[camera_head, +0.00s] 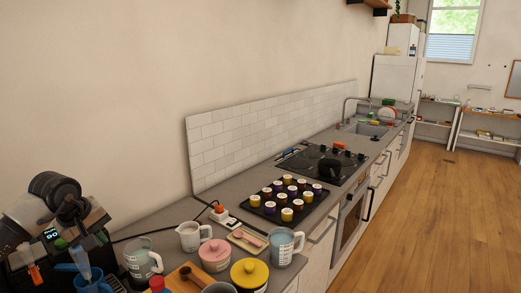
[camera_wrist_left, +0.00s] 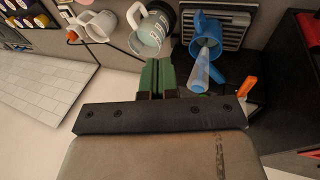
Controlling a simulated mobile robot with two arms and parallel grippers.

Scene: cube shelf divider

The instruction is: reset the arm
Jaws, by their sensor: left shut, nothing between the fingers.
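My left gripper (camera_head: 61,243) is at the lower left in the head view, in front of the dark machine with a lit display (camera_head: 50,233). In the left wrist view its green fingers (camera_wrist_left: 157,72) are together, with nothing between them. The fingers point toward the grey measuring jug (camera_wrist_left: 150,32) and the blue cup (camera_wrist_left: 205,35). A pale translucent tube (camera_wrist_left: 200,72) stands out of the blue cup, right of the fingers in that view. My right gripper is not in view.
The counter holds a grey jug (camera_head: 142,260), a white mug (camera_head: 190,235), a pink pot (camera_head: 214,255), a yellow-lidded pot (camera_head: 249,274) and a clear mug (camera_head: 283,246). A black tray (camera_head: 268,211) holds several jars. The wooden floor (camera_head: 440,220) at right is clear.

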